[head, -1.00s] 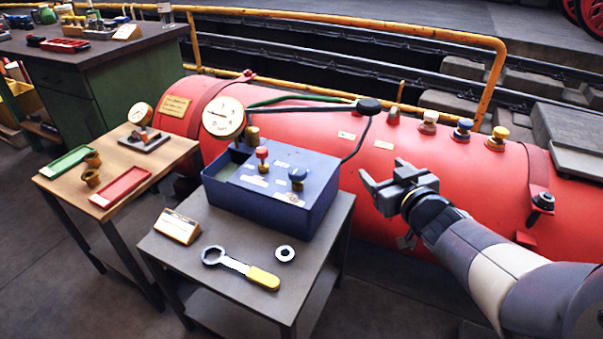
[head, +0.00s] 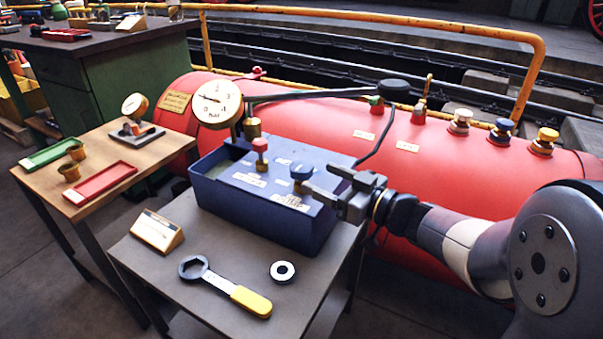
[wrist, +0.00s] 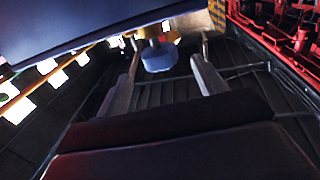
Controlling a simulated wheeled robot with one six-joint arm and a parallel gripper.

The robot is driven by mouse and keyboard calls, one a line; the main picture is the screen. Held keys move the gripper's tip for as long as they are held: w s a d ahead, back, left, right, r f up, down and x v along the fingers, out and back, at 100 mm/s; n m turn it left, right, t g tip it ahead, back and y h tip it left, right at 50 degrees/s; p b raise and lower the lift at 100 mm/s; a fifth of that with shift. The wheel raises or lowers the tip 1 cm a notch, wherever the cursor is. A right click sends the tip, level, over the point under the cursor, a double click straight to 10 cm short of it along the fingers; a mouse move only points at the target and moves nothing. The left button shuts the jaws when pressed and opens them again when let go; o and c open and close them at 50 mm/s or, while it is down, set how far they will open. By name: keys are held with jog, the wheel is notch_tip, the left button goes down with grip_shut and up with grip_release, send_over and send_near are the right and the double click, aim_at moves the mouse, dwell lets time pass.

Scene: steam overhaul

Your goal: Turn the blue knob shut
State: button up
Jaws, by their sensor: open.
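The blue knob (head: 301,172) sits upright on the right part of the top of the blue box (head: 265,220). My gripper (head: 320,178) comes in from the right, low over the box top, with its fingers apart and its tips close to the knob. In the wrist view, the blue knob (wrist: 158,57) appears in the gap between the two fingertips of my gripper (wrist: 165,66), with space on both sides. I cannot tell whether the tips have passed around it or stop just short. No contact shows.
A red knob (head: 260,146) stands on the same box, and a dial gauge (head: 217,103) rises behind it. A wrench (head: 225,285) and a ring (head: 283,271) lie on the table.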

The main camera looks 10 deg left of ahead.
aim_at(311, 174)
jog(key=b+x, duration=0.1)
jog(key=x, duration=0.5)
jog(key=shift+w+a+b, duration=0.2)
jog(key=shift+a+b, duration=0.05)
jog(key=shift+b, duration=0.15)
jog(key=c, duration=1)
